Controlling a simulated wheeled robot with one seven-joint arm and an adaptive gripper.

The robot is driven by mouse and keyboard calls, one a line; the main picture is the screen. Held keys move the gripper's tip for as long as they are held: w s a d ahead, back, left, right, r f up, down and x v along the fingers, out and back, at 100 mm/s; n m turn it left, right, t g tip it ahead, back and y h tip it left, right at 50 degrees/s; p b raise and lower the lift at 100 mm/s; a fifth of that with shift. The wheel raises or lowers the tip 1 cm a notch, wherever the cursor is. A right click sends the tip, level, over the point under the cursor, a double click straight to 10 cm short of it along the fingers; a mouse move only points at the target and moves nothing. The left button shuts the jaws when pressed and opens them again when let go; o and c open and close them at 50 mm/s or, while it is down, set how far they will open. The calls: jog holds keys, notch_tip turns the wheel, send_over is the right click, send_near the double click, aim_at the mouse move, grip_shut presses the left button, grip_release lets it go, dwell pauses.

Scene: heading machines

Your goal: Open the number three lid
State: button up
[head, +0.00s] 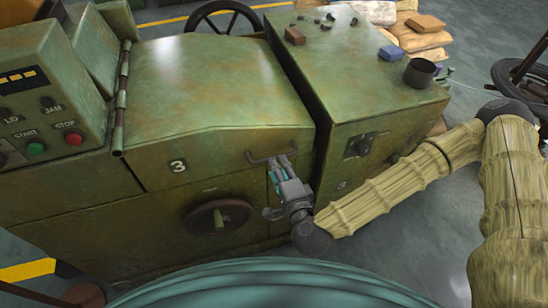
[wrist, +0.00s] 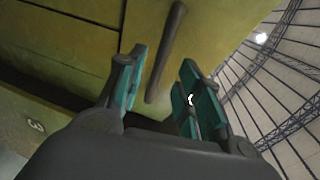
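The number three lid (head: 205,95) is the broad green sloped cover of a worn machine, lying shut, with a "3" plate (head: 178,166) on its front. A thin dark bar handle (head: 258,161) sits at the lid's front right edge. My gripper (head: 281,170) is at the right part of this handle. In the wrist view my gripper (wrist: 165,80) has its teal-padded fingers apart, with a gap between them. The handle bar (wrist: 168,45) shows in and beyond that gap. I cannot tell whether either finger touches it.
A hinge rod (head: 122,98) runs along the lid's left side. A control panel (head: 40,105) stands at the left. A taller green cabinet (head: 345,95) with small items on top stands right of the lid.

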jog(key=shift+p+x, duration=0.65)
jog(key=shift+x, duration=2.2)
jog(key=shift+c, duration=0.3)
grip_shut()
